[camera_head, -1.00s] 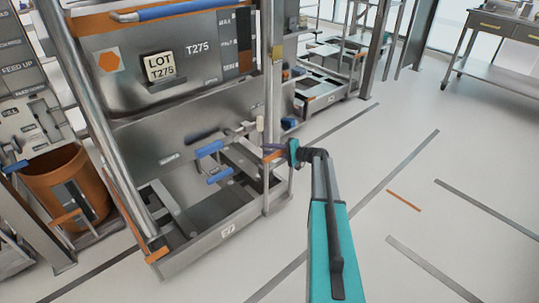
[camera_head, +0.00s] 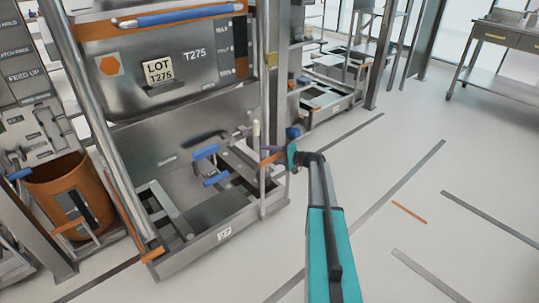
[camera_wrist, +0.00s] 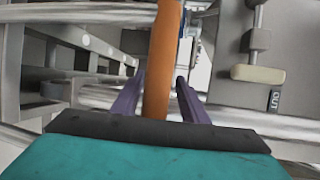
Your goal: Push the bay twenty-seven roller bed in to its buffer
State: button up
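The roller bed (camera_head: 195,250) is a low grey metal frame on the floor at the foot of the bay, with a small blurred number plate on its front rail. An upright post with an orange bar (camera_wrist: 163,60) is at its right side. My gripper (camera_head: 272,156) is at this bar. In the wrist view, the purple fingers of my gripper (camera_wrist: 161,85) lie on either side of the orange bar. The left finger looks close to it, and a narrow gap shows on the right. Whether they clamp it is unclear.
A steel bin (camera_head: 170,60) marked T275 hangs above the bed, between shiny posts. Blue handles (camera_head: 210,165) are inside the bay. An orange bucket (camera_head: 75,190) stands at the left. A workbench (camera_head: 500,50) is at the far right. The floor (camera_head: 420,210) on the right is clear, with painted lines.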

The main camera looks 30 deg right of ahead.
jog(key=shift+f, duration=0.1)
jog(key=p+v, duration=0.1)
jog(key=v, duration=1.2)
jog(key=shift+s+d+p, duration=0.3)
jog(key=shift+p, duration=0.05)
jog(key=shift+c, duration=0.4)
